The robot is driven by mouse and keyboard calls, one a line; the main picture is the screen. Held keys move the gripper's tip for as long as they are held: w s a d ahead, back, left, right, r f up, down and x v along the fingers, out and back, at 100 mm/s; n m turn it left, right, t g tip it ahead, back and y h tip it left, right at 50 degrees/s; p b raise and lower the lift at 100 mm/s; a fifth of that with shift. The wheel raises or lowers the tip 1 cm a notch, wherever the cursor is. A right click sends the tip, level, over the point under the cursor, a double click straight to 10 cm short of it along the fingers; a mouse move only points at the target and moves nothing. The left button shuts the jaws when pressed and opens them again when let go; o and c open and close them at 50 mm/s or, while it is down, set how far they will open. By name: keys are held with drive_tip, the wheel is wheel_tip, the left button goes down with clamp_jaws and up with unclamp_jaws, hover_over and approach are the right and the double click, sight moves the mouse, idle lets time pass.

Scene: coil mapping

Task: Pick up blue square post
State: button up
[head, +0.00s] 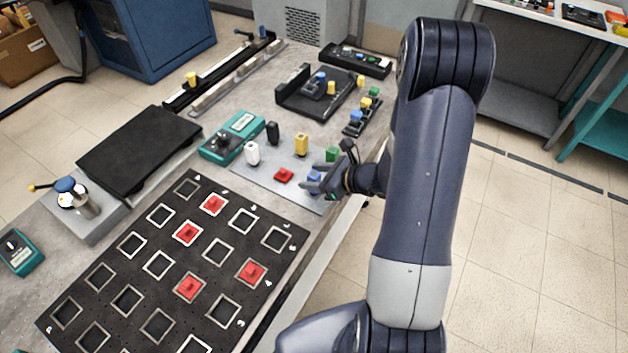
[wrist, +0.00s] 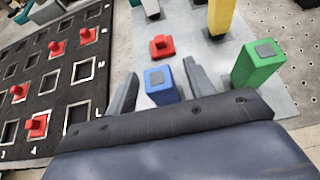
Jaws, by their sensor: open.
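The blue square post (wrist: 161,86) stands on a grey plate (wrist: 275,98). In the wrist view it is between the two fingers of my gripper (wrist: 158,88), with a gap on both sides. My gripper is open and holds nothing. In the head view the post (head: 314,180) is partly hidden by my gripper (head: 322,184), which is low over the plate's right end. A green square post (wrist: 258,64) stands just right of my right finger in the wrist view.
A red piece (wrist: 162,47), a yellow post (wrist: 222,14) and a white post (head: 252,153) stand near on the plate. A black board (head: 160,300) with square outlines and several red pieces lies at the left. A green device (head: 232,137) is behind.

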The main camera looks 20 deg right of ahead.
drive_tip(key=shift+x, duration=1.1)
drive_tip(key=shift+c, duration=0.5)
drive_tip(key=c, duration=1)
drive_tip(key=shift+r, duration=0.1)
